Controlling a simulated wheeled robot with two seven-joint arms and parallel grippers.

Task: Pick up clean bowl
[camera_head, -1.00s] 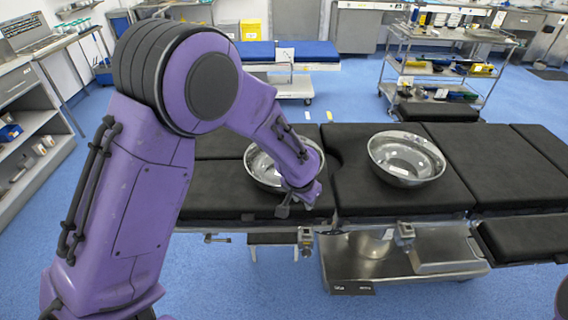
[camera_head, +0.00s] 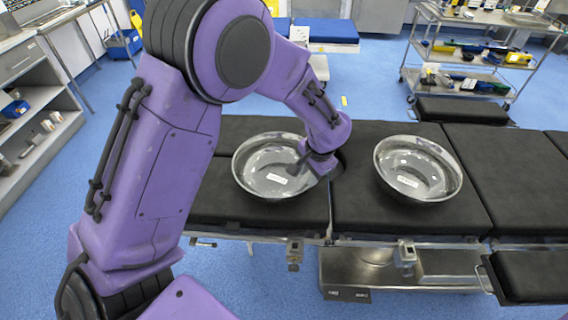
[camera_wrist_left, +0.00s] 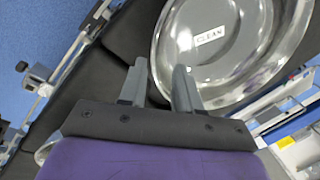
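Two shiny metal bowls stand on the black table. The left bowl (camera_head: 250,180) has a white label inside, too small to read in the head view. In the left wrist view, the bowl (camera_wrist_left: 275,60) nearest my gripper has a label reading CLEAN; it appears to be this left bowl. My left gripper (camera_head: 298,166) is over the right side of that bowl in the head view. In the left wrist view, my left gripper (camera_wrist_left: 159,75) has its fingers apart with nothing between them, close to the bowl's rim. Contact cannot be told. My right gripper is not in view.
The second bowl (camera_head: 450,172) stands to the right on the operating table (camera_head: 505,170), also with a label. Metal clamps (camera_head: 294,252) stick out along the table's front edge. A shelved trolley (camera_head: 470,60) stands behind at the right.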

